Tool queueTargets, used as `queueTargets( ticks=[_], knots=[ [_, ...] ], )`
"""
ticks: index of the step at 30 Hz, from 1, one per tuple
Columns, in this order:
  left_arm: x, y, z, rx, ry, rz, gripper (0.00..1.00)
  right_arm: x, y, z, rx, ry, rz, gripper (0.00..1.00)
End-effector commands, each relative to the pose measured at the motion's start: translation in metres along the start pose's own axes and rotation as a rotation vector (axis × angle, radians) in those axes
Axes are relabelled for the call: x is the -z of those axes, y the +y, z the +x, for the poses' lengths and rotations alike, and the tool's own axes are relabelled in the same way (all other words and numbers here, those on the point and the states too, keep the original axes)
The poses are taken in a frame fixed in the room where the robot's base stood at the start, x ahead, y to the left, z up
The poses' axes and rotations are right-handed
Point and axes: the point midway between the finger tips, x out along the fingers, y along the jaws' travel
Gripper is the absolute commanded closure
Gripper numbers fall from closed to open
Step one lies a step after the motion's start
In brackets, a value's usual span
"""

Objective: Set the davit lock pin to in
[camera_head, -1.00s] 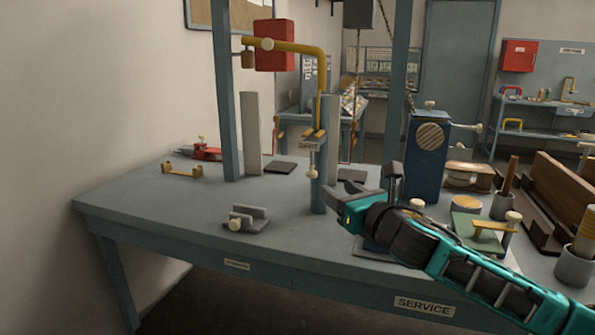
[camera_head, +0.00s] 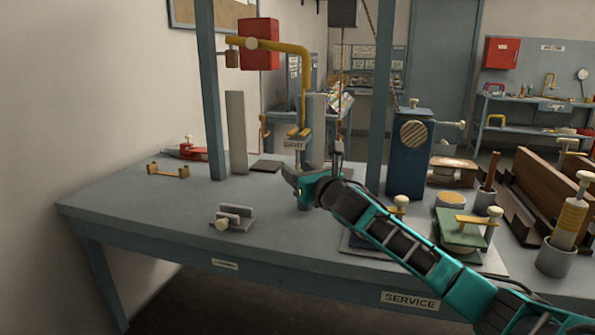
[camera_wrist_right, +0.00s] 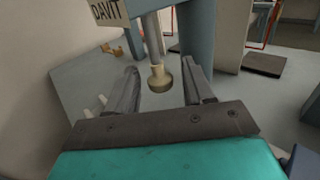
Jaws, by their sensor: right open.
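The davit is a yellow bent arm (camera_head: 305,85) on a blue-grey post, with a label reading DAVIT (camera_head: 293,145). The label also shows in the right wrist view (camera_wrist_right: 107,11). The lock pin has a cream knob (camera_wrist_right: 159,78) on a grey shaft and hangs below the labelled bracket in the right wrist view. My right gripper (camera_head: 293,172) is at the davit post in the head view and hides the knob there. In the wrist view the right gripper (camera_wrist_right: 160,84) is open, with the knob between its fingers and gaps on both sides. My left gripper is not in view.
The service table (camera_head: 130,205) has clear room at its left front. A grey bracket with a knob (camera_head: 235,217) stands there. A blue box with a round grille (camera_head: 410,155) and a green block (camera_head: 462,230) stand to the right. A blue upright (camera_head: 380,95) rises behind my arm.

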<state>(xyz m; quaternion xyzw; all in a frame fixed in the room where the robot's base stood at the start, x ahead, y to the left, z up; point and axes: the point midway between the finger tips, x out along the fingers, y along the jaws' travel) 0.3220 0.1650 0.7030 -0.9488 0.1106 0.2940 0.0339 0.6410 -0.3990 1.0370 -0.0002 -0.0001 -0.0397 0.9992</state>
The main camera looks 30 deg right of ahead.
Motion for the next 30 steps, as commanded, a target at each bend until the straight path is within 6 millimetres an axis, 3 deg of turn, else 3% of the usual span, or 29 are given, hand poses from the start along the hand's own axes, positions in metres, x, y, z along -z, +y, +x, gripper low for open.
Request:
queueTargets(
  ticks=[14,30],
  knots=[
    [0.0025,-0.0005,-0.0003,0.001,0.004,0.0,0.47,0.0001,0.0006,0.0112,-0.001,0.001,0.0,0.48],
    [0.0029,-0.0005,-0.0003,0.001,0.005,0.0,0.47,0.0001,0.0005,0.011,-0.001,0.001,0.0,0.98]
  ],
)
